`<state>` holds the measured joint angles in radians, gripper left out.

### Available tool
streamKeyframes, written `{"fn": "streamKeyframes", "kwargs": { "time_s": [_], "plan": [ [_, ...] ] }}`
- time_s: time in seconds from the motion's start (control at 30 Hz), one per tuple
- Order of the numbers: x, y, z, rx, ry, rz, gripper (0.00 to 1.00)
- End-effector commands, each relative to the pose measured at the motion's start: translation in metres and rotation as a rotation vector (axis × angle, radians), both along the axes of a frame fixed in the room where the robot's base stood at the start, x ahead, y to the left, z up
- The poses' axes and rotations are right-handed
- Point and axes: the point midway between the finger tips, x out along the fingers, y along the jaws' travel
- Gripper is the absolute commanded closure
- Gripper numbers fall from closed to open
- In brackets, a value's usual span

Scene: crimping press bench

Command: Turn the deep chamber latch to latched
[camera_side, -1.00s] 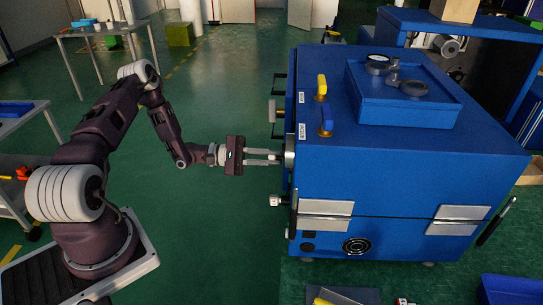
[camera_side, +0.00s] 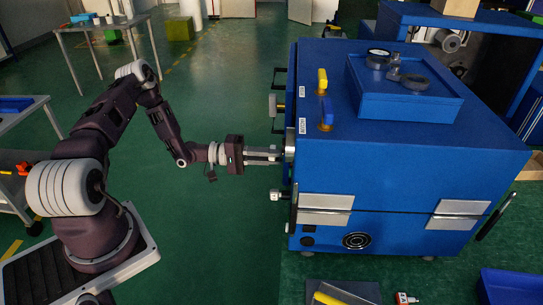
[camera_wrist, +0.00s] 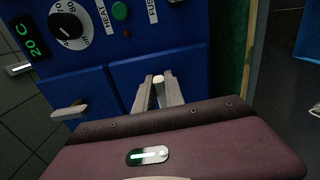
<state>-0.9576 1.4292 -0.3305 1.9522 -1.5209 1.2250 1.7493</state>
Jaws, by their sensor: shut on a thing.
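In the wrist view my gripper (camera_wrist: 158,92) is shut on the pale latch handle (camera_wrist: 158,79) on the blue front of the machine. Only the handle's end shows between the fingers; the rest is hidden, so its exact angle cannot be told. In the side view my gripper (camera_side: 278,154) reaches the front face of the blue machine (camera_side: 420,170) from the left, with its fingers at a pale round fitting (camera_side: 290,141). I cannot read any label naming this latch.
A second pale handle (camera_wrist: 68,112) sits on the left panel in the wrist view. Above are a black dial (camera_wrist: 67,26), a green button (camera_wrist: 120,11) and a green display (camera_wrist: 30,40). Yellow (camera_side: 322,80) and blue (camera_side: 326,114) levers stand on top.

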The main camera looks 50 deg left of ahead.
Motion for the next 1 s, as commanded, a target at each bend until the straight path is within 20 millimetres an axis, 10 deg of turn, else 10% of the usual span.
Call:
{"fn": "streamKeyframes", "kwargs": {
  "time_s": [0.6, 0.73, 1.0],
  "plan": [
    [0.0001, -0.0004, -0.0005, 0.028, -0.030, -0.001, 1.00],
    [0.0000, -0.0003, -0.0005, 0.028, -0.029, -0.001, 0.65],
    [0.0000, 0.0000, -0.0007, 0.028, -0.028, 0.000, 0.65]
  ]
}}
